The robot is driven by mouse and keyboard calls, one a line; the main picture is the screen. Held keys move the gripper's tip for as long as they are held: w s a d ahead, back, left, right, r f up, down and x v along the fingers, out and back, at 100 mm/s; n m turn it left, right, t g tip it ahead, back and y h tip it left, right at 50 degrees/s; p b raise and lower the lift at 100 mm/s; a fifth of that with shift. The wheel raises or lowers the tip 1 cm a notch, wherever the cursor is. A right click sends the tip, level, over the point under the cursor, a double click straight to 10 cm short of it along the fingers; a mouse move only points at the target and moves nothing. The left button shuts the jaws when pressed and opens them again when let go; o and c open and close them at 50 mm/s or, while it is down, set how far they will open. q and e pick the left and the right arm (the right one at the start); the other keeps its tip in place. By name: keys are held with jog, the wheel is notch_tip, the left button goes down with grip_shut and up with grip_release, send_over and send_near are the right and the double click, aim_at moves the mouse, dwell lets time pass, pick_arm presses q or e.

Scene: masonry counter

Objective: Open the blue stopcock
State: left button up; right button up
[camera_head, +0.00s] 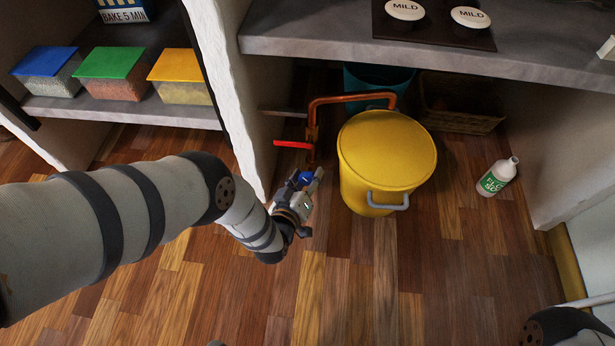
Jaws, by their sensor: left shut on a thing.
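The blue stopcock (306,176) shows as a small blue handle low on the copper pipe (314,115), left of the yellow bin. My left gripper (308,181) reaches in from the left and is shut on the blue handle, hiding part of it. A red handle (293,144) sits higher on the same pipe and points left. My right gripper is not in view; only a piece of my right arm shows at the bottom right corner.
A yellow lidded bin (385,155) with a grey handle stands close right of the pipe. Behind are a teal bucket (375,78) and a wicker basket (455,118). The counter (350,45) overhangs; a white wall is left. Front floor is clear.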

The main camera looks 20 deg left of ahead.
pick_arm(q)
jog(key=o, duration=1.1)
jog(key=shift+o, duration=0.2)
jog(key=shift+s, duration=0.1)
jog(key=v, duration=1.2)
